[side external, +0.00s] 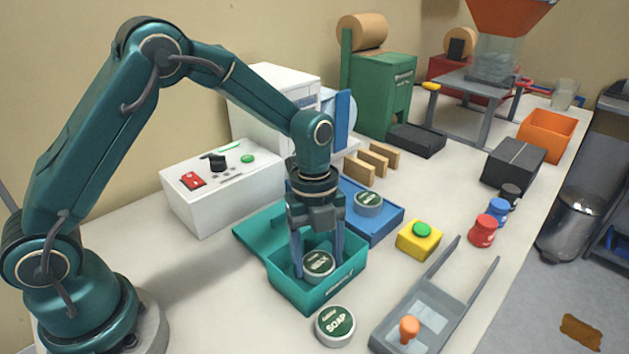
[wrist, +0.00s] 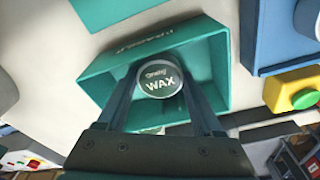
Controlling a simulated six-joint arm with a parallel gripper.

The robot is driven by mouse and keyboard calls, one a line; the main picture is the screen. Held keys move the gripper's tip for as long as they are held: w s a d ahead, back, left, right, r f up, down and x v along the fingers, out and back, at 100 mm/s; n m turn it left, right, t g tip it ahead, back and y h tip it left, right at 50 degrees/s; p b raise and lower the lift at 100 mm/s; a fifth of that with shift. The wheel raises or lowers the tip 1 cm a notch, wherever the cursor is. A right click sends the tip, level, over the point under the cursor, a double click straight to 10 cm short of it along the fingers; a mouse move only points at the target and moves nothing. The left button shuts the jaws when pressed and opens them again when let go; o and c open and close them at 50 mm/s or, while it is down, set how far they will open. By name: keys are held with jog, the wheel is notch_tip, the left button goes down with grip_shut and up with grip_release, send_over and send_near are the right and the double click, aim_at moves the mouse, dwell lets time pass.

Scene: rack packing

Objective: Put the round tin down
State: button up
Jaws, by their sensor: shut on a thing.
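The round tin (side external: 318,265) has a dark green lid and a pale metal side. Its lid reads "WAX" in the wrist view (wrist: 160,80). My gripper (side external: 318,262) points down inside the open teal box (side external: 322,296), shut on the tin, with one finger on each side of it. In the wrist view the tin sits between my fingertips, within the teal box's walls (wrist: 220,65). Whether the tin's underside touches the box floor is hidden.
A tin marked "SOAP" (side external: 335,325) stands in front of the box. Another tin (side external: 368,203) sits in the blue tray (side external: 385,228) behind. A yellow block with a green button (side external: 419,240) and a grey tray (side external: 420,322) are to the right.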

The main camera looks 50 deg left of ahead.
aim_at(315, 255)
jog(key=shift+f, duration=0.15)
jog(key=o, duration=1.4)
notch_tip(315, 255, up, 12)
jog(key=a, duration=0.1)
jog(key=s+a+r+n+t, duration=0.1)
jog(key=s+a+n+t, duration=0.1)
jog(key=s+n, duration=0.5)
jog(key=s+a+r+n+t+y, duration=0.1)
jog(key=s+n+t, duration=0.3)
jog(key=n, duration=1.2)
jog(key=shift+s+a+r, duration=0.45)
jog(key=shift+s+a, duration=0.45)
jog(key=shift+s, duration=0.75)
